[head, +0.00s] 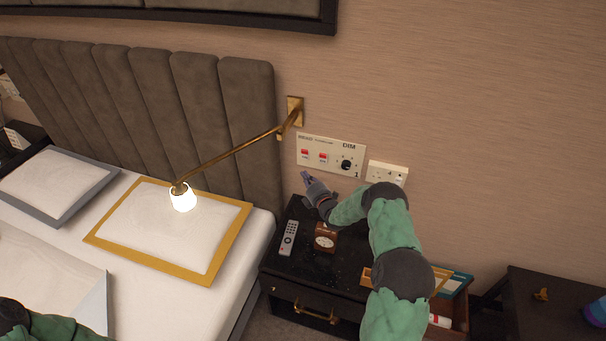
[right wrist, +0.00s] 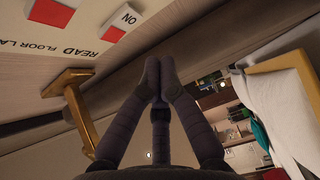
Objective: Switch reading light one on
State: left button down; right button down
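The reading light (head: 183,198) hangs from a brass wall arm (head: 235,150) over the bed, and its shade glows bright white. The cream switch panel (head: 330,141) on the wall carries two red rocker switches and a black dim knob (head: 346,165). The left switch (head: 305,152) and right switch (head: 323,157) also show close up in the right wrist view, the nearer one as a red rocker (right wrist: 52,12) by the word READ. My right gripper (head: 306,177) is just below the panel; its fingertips (right wrist: 158,80) are together and empty, apart from the switches. My left gripper is out of view.
A black nightstand (head: 308,273) below holds a remote (head: 289,238) and a small brown clock (head: 325,238). A white socket plate (head: 387,173) is right of the panel. The brass wall mount (head: 295,108) is above left of the panel. Open wall lies to the right.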

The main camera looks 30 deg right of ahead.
jog(key=s+p, duration=0.1)
jog(key=s, duration=0.6)
jog(key=shift+a+f, duration=0.3)
jog(key=shift+a, duration=0.05)
